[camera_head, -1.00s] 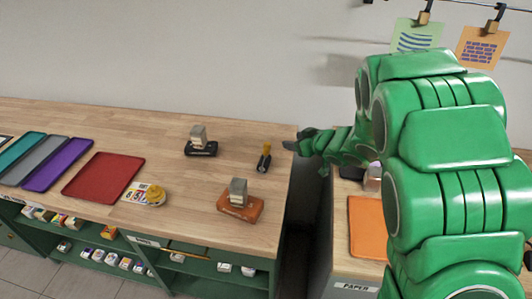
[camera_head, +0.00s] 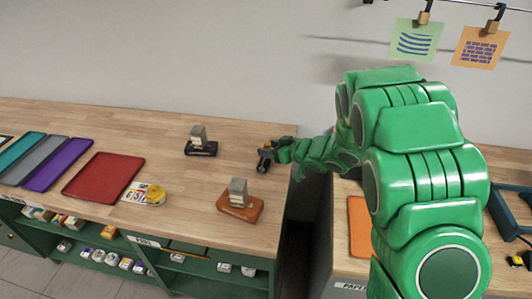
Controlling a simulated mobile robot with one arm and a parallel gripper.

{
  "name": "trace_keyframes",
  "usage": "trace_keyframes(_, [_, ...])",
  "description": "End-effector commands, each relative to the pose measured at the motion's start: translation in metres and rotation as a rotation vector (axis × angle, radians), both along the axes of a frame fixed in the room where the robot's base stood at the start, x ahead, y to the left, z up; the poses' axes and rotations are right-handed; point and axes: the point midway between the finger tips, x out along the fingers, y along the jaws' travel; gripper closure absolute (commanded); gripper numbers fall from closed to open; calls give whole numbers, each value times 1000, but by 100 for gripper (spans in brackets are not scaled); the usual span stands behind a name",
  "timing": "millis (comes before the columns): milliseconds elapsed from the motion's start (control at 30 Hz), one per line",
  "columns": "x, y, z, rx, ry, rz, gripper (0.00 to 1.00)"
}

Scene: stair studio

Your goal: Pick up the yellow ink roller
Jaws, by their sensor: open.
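The yellow ink roller (camera_head: 263,163) stands near the right end of the wooden worktop. Its yellow part is now mostly hidden behind my gripper, and only its dark part shows clearly. My gripper (camera_head: 265,150), dark at the end of the green arm, is over or right beside the roller's upper part. The jaws are open. I cannot tell whether the fingers are around the roller or touching it.
A black-based block (camera_head: 201,142) stands left of the roller, and an orange-brown block (camera_head: 240,202) stands in front. A red tray (camera_head: 103,178) and a purple tray (camera_head: 58,164) lie farther left. The worktop (camera_head: 230,138) ends just right of the roller, with a gap beyond.

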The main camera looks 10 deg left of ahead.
Motion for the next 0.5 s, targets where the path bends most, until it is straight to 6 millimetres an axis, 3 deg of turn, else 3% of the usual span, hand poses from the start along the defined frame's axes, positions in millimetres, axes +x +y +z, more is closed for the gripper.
trace_keyframes(233, [13,25,-11,3,-4,5,44])
trace_keyframes(500, [16,29,-14,1,-4,2,44])
